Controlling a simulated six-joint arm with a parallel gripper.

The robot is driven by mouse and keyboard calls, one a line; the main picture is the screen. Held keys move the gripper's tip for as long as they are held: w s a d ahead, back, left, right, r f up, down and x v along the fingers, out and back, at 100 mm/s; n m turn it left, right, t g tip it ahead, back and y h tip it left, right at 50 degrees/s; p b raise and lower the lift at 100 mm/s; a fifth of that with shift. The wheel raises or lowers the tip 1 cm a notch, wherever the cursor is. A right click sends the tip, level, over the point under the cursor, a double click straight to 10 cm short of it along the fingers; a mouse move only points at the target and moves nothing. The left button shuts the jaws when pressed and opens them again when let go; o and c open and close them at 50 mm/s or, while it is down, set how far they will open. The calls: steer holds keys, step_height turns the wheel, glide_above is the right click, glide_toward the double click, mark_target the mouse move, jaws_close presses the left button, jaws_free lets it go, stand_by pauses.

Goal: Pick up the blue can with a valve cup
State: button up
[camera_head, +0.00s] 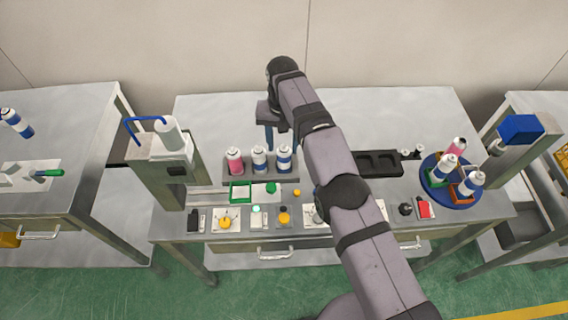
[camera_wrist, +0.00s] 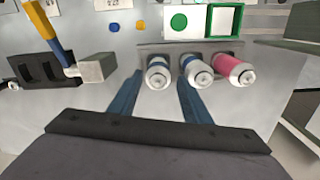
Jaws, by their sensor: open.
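A rack (camera_head: 232,170) on the bench holds a pink can (camera_head: 235,160), a middle blue-and-white can (camera_head: 259,158) and a right blue-and-white can (camera_head: 283,158), all upright. In the wrist view the order is reversed: the pink can (camera_wrist: 236,72) is at right, the middle blue can (camera_wrist: 198,74) is next to it, and the other blue can (camera_wrist: 157,74) is at left. All show pale tops with small centre fittings; valve cups are too small to confirm. My gripper (camera_head: 269,140) is open and empty, fingers down behind the rack. In the wrist view my gripper (camera_wrist: 160,82) has its fingers apart, framing the left blue can.
A green-framed box (camera_head: 240,192) and several small parts line the front edge. A black tray (camera_head: 378,162) lies right of my arm. A blue turntable (camera_head: 433,184) with several cans stands at right, a press machine (camera_head: 163,165) at left.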

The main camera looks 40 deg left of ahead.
mark_target(284, 148)
steer(key=shift+f, duration=0.4)
steer(key=f+b, duration=0.2)
steer(key=f, duration=0.1)
steer(key=shift+w+d+f, duration=0.1)
steer(key=shift+w+f, duration=0.1)
steer(key=shift+f, duration=0.8)
steer(key=c, duration=0.9)
steer(key=shift+r, duration=0.1)
steer(key=shift+r, duration=0.4)
step_height(284, 148, up, 9)
steer(key=p, duration=0.8)
